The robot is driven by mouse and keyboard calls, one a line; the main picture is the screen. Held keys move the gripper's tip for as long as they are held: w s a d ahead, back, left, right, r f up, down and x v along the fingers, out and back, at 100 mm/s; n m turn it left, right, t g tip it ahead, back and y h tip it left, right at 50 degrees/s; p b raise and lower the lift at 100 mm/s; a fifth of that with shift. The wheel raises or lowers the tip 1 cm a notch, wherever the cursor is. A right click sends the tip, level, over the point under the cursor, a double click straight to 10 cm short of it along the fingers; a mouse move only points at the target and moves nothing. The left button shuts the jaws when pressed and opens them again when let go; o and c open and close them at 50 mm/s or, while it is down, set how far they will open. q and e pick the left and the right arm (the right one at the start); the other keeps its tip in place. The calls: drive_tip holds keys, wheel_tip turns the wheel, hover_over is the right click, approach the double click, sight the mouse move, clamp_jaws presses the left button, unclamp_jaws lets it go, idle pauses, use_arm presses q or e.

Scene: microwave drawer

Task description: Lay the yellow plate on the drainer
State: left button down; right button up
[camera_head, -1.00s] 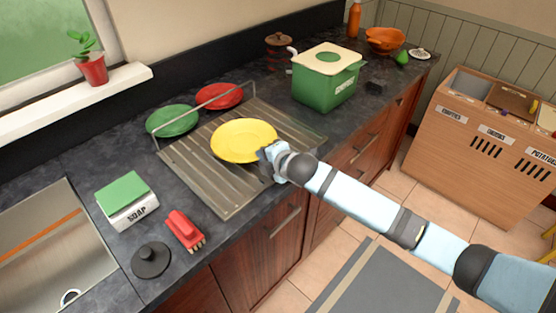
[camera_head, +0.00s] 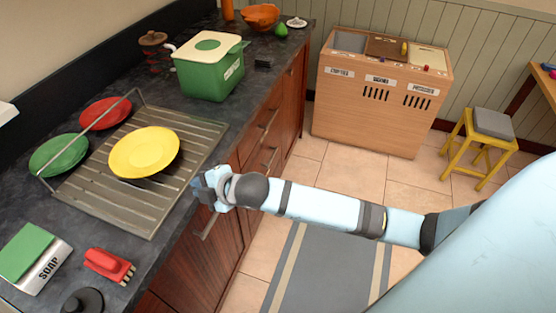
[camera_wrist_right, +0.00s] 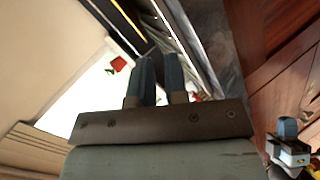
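The yellow plate (camera_head: 144,151) lies face up on the ridged grey drainer (camera_head: 150,212), with a dark shadow under its near right rim. No gripper touches it. My right gripper (camera_head: 197,188) is to the right of the plate, apart from it, by the counter's front edge. In the right wrist view its two blue fingers (camera_wrist_right: 160,78) stand apart with an empty gap between them. A thin yellow strip of the plate (camera_wrist_right: 130,20) shows beyond them. My left gripper is not seen in the head view.
A green plate (camera_head: 59,156) and a red plate (camera_head: 105,112) lean by the drainer's wire rail. A green canister (camera_head: 210,72) stands behind.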

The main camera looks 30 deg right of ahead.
drive_tip(key=s+d+f+m+h, duration=0.1)
drive_tip(key=s+d+f+m, duration=0.3)
drive_tip(key=s+f+m, duration=0.4)
drive_tip(key=s+d+f+m+h, duration=0.2)
drive_tip(key=s+d+f+m, duration=0.2)
drive_tip(key=s+f+m, duration=0.5)
drive_tip(key=s, duration=0.5)
drive_tip(key=shift+s+d, duration=0.25)
drive_tip(key=shift+s+f, duration=0.15)
